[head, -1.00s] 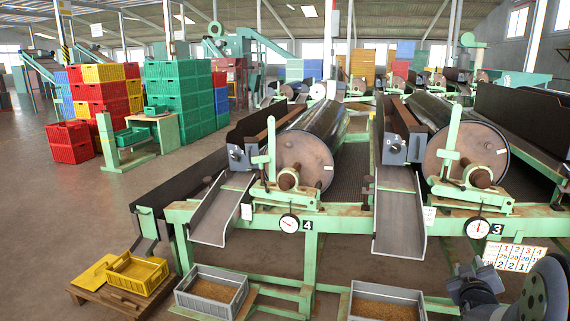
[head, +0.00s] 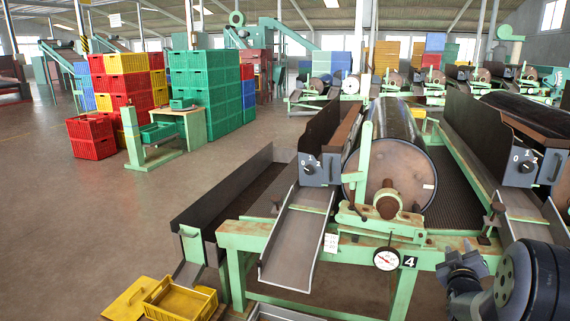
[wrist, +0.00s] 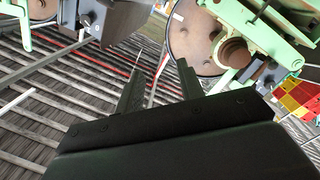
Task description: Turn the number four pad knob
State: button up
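The number 4 plate (head: 408,262) hangs on the green frame beside a round white dial gauge (head: 386,258). Above and left of it, a grey control box (head: 321,170) carries a small dark knob (head: 310,170) with white marks around it, beside the drum (head: 384,178). The knob's exact setting is too small to read. In the wrist view, a grey box (wrist: 112,22) with a dark knob (wrist: 86,20) shows at the upper left. My gripper (wrist: 158,80) is open and empty, its two dark fingers apart, and touches nothing visible.
A second control box (head: 525,165) with a similar knob stands at the right. A metal chute (head: 296,245) slopes down below the first box. A yellow crate (head: 180,300) sits low at the front left.

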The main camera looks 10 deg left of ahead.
aim_at(309, 169)
jog(key=i+j, duration=0.25)
jog(key=j, duration=0.25)
jog(key=i+j+u, duration=0.1)
jog(key=i+j, duration=0.15)
jog(key=j, duration=0.25)
jog(key=i+j, duration=0.3)
jog(key=j, duration=0.15)
jog(key=i+j+u, duration=0.1)
jog(key=i+j, duration=0.15)
jog(key=j, duration=0.25)
